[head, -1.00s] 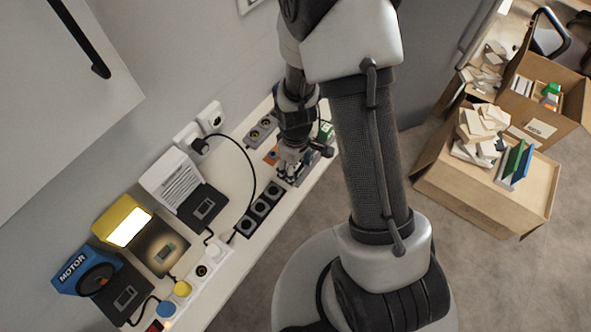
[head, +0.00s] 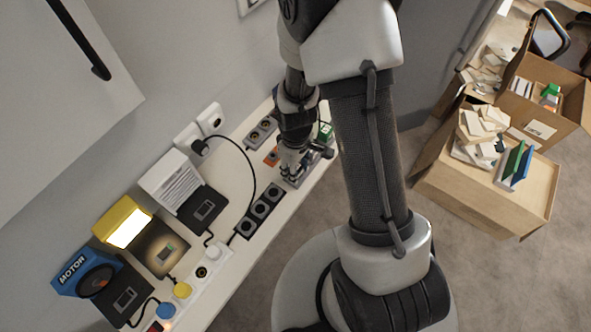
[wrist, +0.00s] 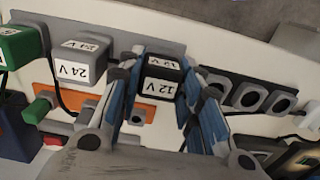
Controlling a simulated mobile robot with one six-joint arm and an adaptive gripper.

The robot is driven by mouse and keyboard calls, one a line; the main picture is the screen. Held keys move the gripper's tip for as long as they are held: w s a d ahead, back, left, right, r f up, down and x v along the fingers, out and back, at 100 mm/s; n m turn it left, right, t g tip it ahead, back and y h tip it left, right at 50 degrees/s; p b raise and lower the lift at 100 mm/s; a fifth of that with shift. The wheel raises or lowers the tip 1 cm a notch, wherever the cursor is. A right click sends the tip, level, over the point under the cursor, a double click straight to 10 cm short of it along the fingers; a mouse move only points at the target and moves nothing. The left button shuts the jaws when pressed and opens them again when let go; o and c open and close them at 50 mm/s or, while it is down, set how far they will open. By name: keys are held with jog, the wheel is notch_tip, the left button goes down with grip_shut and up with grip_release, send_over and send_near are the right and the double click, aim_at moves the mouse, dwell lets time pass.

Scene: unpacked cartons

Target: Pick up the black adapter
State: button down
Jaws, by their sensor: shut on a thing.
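The black adapter (wrist: 160,78) has white "12 V" labels and sits between the fingers of my gripper (wrist: 162,90) in the wrist view. The gripper is shut on it, one finger on each side. The adapter is at or just above a grey socket strip (wrist: 120,36); I cannot tell whether it is clear of it. In the head view my gripper (head: 292,170) points down at the shelf's far end, and the adapter is hidden there.
A grey "24 V" adapter (wrist: 79,62) and a green adapter (wrist: 20,46) stand beside it. A black socket strip (head: 260,208) lies close by. A motor box (head: 85,273), yellow lamp (head: 125,222) and cables fill the shelf's near part. Open cartons (head: 485,185) stand on the floor at right.

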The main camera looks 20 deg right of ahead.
notch_tip(320, 180, up, 20)
jog(key=p, duration=0.6)
